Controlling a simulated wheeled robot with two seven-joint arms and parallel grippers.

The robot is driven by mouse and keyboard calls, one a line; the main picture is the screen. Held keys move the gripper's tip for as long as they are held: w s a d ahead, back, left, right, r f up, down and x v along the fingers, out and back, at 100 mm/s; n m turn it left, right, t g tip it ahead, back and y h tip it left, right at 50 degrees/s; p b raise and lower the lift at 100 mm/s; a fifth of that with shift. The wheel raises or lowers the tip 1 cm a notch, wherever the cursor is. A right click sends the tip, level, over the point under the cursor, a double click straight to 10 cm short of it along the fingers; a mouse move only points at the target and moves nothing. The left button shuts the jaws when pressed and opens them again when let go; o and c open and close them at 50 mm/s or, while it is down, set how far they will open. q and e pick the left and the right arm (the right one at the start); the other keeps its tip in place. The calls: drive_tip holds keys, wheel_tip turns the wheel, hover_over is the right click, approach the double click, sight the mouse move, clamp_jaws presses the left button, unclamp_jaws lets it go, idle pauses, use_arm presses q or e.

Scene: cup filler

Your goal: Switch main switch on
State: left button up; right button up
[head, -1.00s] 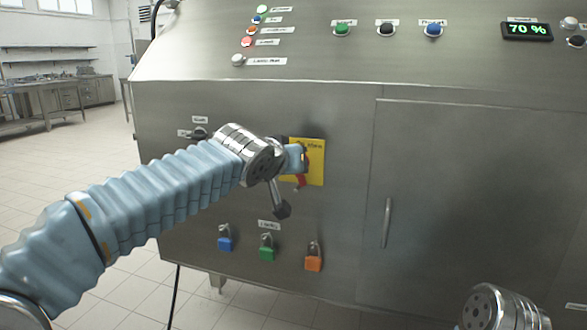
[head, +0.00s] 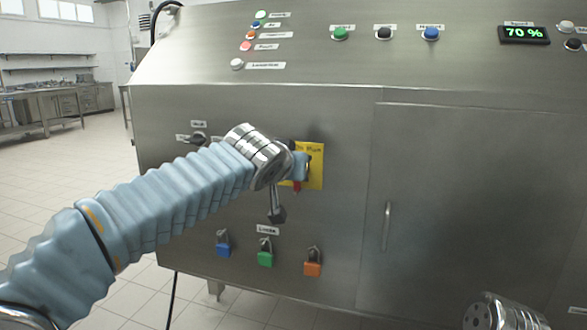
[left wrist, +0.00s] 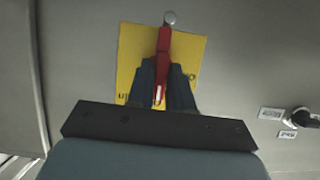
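The main switch is a red handle (left wrist: 163,45) on a yellow plate (head: 316,178) on the machine front. My left gripper (head: 301,168) is at the plate and hides much of the switch in the head view, where a bit of red (head: 297,186) shows below it. In the left wrist view its two dark fingers (left wrist: 163,80) lie close on both sides of the red handle, which lines up with them and looks upright against the plate. Of my right arm, only a metal link shows at the bottom right of the head view; its gripper is out of frame.
A black rotary knob (head: 197,138) is left of my left wrist. Blue (head: 223,249), green (head: 265,259) and orange (head: 312,268) padlocks hang below. Buttons line the upper panel, with a display (head: 524,34) reading 70 %. A door handle (head: 387,226) is to the right.

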use_arm(q)
drive_tip(key=o, duration=0.3)
drive_tip(key=b+v, duration=0.1)
drive_tip(key=v, duration=1.2)
drive_tip(key=shift+s, duration=0.4)
drive_tip(key=shift+r, duration=0.15)
